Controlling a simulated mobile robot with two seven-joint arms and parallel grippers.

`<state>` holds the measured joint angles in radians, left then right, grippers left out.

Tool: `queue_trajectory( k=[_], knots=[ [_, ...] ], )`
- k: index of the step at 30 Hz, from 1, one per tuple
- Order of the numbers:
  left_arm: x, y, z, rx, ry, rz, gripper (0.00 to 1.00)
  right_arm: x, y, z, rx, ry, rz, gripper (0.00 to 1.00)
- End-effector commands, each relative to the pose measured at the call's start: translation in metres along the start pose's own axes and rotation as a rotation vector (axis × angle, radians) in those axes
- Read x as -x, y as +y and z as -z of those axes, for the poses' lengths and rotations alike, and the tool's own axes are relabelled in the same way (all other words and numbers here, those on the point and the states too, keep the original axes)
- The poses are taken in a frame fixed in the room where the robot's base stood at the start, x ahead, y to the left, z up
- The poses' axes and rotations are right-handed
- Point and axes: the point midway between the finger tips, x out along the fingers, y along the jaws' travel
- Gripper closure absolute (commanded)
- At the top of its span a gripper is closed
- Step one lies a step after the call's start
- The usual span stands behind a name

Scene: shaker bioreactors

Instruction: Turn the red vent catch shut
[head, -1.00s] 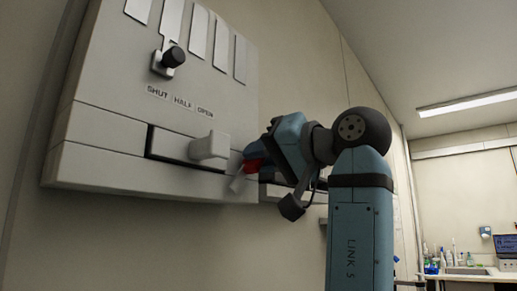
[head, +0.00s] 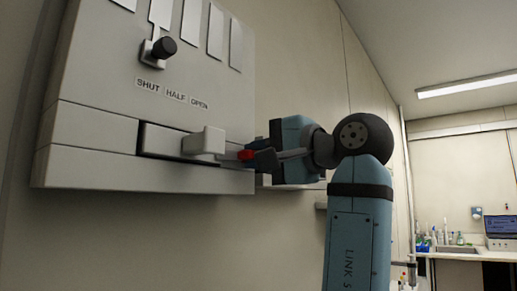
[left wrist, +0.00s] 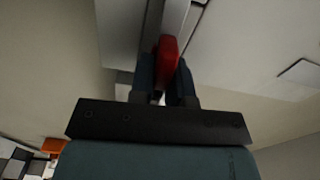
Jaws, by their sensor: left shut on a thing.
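The red vent catch (head: 246,154) shows as a small red piece at the right end of the recessed slot on the wall unit, just right of a pale block handle. In the left wrist view the red catch (left wrist: 167,55) lies between two dark blue fingers. My left gripper (left wrist: 164,80) is shut on it. In the head view the gripper (head: 262,155) reaches the catch from the right, and its body hides part of the grip. My right gripper is in neither view.
The pale block handle (head: 204,143) sticks out close to my left gripper. A black knob (head: 164,48) sits above the labels SHUT, HALF and OPEN on the wall unit (head: 90,122). A bench with a sink and bottles (head: 450,252) stands far right.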

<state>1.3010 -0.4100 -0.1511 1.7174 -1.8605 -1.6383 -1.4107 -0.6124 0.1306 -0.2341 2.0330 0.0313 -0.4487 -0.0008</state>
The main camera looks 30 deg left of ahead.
Motion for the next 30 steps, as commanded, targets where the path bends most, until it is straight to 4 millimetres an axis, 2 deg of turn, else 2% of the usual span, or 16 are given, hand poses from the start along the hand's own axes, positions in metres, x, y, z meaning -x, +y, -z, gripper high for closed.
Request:
queue_trajectory(
  k=[9,22,23,24,26,30],
  knots=[
    [0.0001,0.0017,0.0001,-0.084,0.000,0.000,1.00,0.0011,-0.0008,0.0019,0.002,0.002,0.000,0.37],
    [0.0002,0.0021,0.0000,-0.091,0.000,0.000,1.00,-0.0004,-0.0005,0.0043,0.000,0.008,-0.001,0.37],
    [0.0002,0.0021,0.0000,-0.091,0.000,0.000,0.81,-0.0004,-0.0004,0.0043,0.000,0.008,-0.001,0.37],
    [0.0002,0.0020,0.0000,-0.091,0.000,0.000,0.72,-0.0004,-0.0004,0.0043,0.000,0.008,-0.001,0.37],
    [0.0002,0.0020,0.0000,-0.091,0.000,0.000,0.60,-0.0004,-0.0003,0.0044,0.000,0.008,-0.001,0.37],
    [0.0001,0.0019,0.0000,-0.091,0.000,0.000,0.60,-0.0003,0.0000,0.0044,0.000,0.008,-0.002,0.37]
  ],
)
